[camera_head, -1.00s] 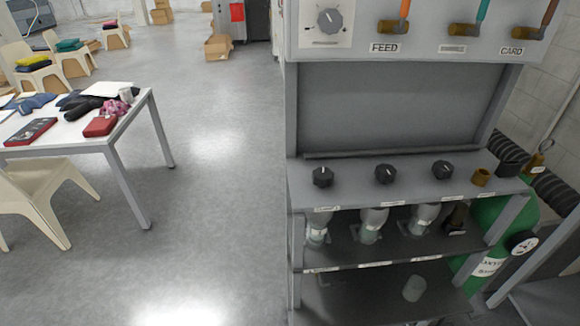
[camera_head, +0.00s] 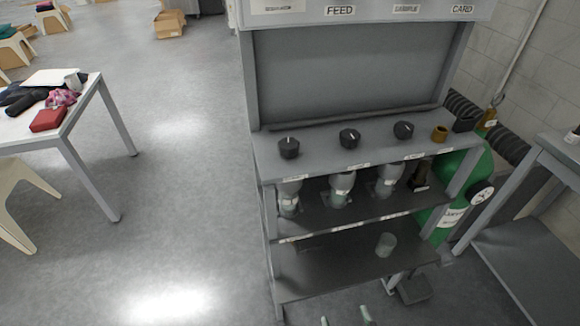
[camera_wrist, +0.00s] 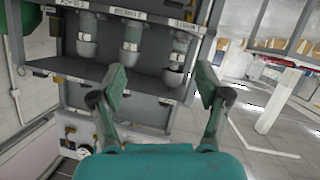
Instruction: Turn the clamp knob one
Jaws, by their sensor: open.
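Three black knobs stand in a row on the grey washer's ledge in the head view: a left knob (camera_head: 289,148), a middle knob (camera_head: 349,138) and a right knob (camera_head: 403,130). Their small labels are too blurred to read, so I cannot tell which is clamp knob one. My gripper (camera_wrist: 162,80) is open and empty in the wrist view, its two green fingers wide apart. Beyond the fingers is a shelf with several rounded grey vessels. The knobs do not clearly show in the wrist view. No contact with a knob shows.
Glass vessels (camera_head: 341,186) sit below the ledge, and a clear cup (camera_head: 386,245) is on the lower shelf. A brass fitting (camera_head: 439,133) and a green cylinder (camera_head: 465,190) are at the right. A white table (camera_head: 85,105) stands left, with open floor between.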

